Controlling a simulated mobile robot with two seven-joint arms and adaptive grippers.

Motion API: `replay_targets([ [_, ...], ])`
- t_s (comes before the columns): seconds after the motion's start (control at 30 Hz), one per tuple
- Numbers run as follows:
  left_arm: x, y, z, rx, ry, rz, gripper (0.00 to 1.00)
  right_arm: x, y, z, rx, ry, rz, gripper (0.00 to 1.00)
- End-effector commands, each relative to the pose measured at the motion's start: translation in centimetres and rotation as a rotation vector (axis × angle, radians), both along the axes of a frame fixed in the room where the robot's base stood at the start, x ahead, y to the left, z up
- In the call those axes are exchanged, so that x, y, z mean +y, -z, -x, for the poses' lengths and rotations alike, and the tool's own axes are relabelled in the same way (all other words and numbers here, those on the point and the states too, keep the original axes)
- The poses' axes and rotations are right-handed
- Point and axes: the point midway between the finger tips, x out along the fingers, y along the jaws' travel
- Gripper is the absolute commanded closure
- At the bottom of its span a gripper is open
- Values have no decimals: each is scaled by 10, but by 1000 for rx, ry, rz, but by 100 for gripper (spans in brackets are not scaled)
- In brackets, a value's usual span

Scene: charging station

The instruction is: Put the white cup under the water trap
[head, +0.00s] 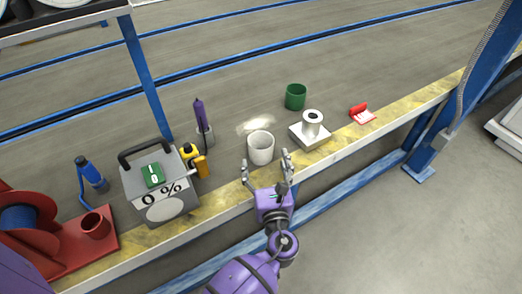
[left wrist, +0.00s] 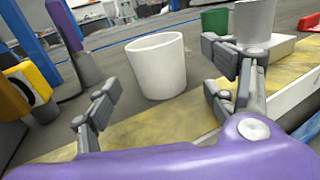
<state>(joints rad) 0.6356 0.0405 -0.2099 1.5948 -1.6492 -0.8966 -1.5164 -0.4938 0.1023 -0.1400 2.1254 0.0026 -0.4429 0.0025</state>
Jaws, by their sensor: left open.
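The white cup (head: 261,150) stands upright on the grey bench top, near the yellow-marked front edge. My left gripper (head: 266,168) is open and empty, just in front of the cup. In the left wrist view, the white cup (left wrist: 158,66) is ahead, between and beyond the spread fingers of the left gripper (left wrist: 160,98). No finger appears closed on it. A blue cylinder with a bent blue arm (head: 91,175) stands at the left; I cannot tell whether this is the water trap. My right gripper is out of view.
A grey charger box (head: 160,190) and a purple tool in a holder (head: 202,121) stand left of the cup. A white spool on a square base (head: 311,129), green cup (head: 295,96) and red item (head: 362,114) are to its right. A red reel (head: 40,235) is far left.

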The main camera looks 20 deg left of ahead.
Motion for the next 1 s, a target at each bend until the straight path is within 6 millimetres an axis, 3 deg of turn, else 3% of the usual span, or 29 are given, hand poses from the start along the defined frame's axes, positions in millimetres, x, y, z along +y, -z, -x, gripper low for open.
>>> replay_targets([
  [0.2, 19, -1, -28, 0, -1, -1, 23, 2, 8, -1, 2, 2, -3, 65],
  [0.47, 21, -2, -32, 0, -1, 1, 23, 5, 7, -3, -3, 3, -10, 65],
  [0.83, 21, -2, -32, 0, -1, 1, 70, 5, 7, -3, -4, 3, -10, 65],
  [0.9, 21, -2, -32, 0, -1, 1, 76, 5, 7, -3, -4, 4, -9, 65],
  [1.0, 21, -2, -32, 0, -1, 1, 76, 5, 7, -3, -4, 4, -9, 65],
])
